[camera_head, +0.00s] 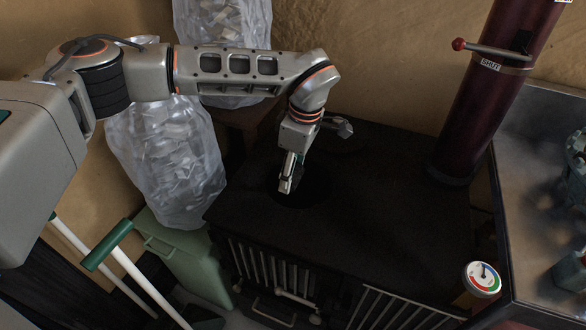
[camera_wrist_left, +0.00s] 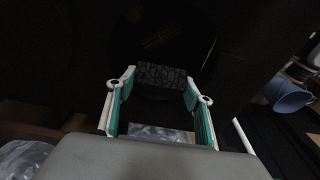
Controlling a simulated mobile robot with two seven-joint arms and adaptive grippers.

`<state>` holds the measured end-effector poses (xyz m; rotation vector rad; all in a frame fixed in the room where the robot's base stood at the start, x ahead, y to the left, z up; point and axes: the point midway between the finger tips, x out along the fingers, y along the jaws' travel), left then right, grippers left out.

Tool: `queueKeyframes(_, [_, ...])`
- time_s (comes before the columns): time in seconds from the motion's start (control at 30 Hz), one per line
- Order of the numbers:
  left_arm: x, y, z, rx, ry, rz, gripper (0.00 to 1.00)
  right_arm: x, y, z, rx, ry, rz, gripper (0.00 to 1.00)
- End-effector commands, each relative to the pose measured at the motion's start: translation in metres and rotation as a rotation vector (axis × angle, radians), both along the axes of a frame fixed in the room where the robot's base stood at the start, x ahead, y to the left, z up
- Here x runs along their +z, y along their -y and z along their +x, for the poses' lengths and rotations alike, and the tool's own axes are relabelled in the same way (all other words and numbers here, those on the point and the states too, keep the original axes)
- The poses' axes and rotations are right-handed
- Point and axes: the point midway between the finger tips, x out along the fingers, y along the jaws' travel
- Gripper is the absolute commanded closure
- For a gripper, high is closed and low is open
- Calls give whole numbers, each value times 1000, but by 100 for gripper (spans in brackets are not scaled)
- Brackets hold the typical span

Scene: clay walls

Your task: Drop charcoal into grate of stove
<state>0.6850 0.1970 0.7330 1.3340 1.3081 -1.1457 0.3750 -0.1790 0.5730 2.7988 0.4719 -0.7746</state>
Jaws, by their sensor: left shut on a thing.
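The stove (camera_head: 390,205) has a flat black top with a dark round opening (camera_head: 310,194) in it. My left gripper (camera_head: 287,186) points down at this opening, its fingertips over or just inside it; the exact height is hard to tell. In the left wrist view the gripper (camera_wrist_left: 160,82) is shut on a dark, rough charcoal block (camera_wrist_left: 161,75), held between both fingertips. Beyond the block is a dark round area with faint orange marks (camera_wrist_left: 163,38). The charcoal is hard to make out in the head view. My right gripper is not in view.
A dark red flue pipe (camera_head: 490,95) with a red-knobbed handle and a SHUT label rises at the back right. A round gauge (camera_head: 483,279) sits at the front right. Clear bags (camera_head: 170,165) and a green bin (camera_head: 180,250) stand left. A metal counter (camera_head: 535,190) is right.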

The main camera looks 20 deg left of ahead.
Motion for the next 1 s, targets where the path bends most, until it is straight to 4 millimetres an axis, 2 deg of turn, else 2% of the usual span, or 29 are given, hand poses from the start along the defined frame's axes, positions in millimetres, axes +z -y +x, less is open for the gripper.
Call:
queueKeyframes(0.07, [1,0,0,0,2,0,70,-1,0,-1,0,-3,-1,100])
queueKeyframes(0.1, [1,0,0,0,1,0,46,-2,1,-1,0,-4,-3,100])
queueKeyframes(0.17, [1,0,0,0,1,0,31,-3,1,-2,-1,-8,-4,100])
queueKeyframes(0.2, [1,0,0,0,1,0,29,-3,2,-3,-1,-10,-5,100])
queueKeyframes(0.5, [1,0,0,0,0,0,29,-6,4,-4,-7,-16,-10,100])
queueKeyframes(0.63, [9,1,1,0,3,0,29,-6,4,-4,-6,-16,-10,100])
queueKeyframes(0.77, [29,4,1,0,4,0,29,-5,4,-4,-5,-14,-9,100])
queueKeyframes(1.0, [78,12,0,0,4,1,29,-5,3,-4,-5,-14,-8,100])
